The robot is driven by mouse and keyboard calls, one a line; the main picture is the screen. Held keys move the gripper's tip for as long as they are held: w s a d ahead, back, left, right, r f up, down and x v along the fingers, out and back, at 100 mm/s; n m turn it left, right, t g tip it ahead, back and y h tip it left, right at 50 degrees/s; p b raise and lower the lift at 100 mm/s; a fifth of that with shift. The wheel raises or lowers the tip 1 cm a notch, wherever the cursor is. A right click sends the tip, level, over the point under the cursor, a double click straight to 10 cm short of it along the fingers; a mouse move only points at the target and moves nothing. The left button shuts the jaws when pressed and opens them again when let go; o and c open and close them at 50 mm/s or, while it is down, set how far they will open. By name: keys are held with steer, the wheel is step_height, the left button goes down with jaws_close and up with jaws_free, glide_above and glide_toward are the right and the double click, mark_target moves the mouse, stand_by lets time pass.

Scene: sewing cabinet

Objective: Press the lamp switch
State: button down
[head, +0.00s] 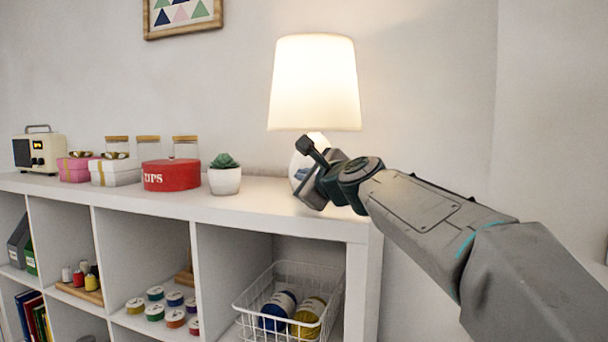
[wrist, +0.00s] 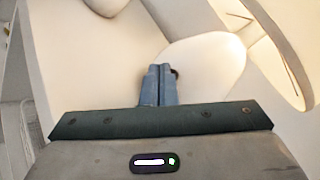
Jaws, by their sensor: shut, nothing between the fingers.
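The lamp has a glowing shade (head: 314,85) and a rounded white base (head: 310,150) at the right end of the cabinet top. In the wrist view the pale base (wrist: 205,62) lies just beyond my fingertips, with the shade (wrist: 275,40) at upper right. My gripper (head: 300,174) is shut and empty, low in front of the base, covering much of it in the head view. In the wrist view its closed blue-grey fingers (wrist: 160,70) reach the base's edge. A small dark reddish bit (wrist: 175,73) shows beside the right fingertip; it may be the switch, mostly hidden. Contact cannot be told.
A potted succulent (head: 224,178) stands left of the lamp. A red round tin (head: 171,176), gift boxes (head: 116,172), jars and a cream device (head: 39,150) stand farther left. The white cabinet top (head: 262,194) is clear between pot and gripper. A wire basket (head: 290,300) sits below.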

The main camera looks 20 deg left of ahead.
steer(key=shift+s, duration=0.55)
steer(key=shift+s+a, duration=0.15)
steer(key=shift+s, duration=1.35)
steer(key=shift+s+a, duration=0.1)
steer(key=shift+s, duration=1.35)
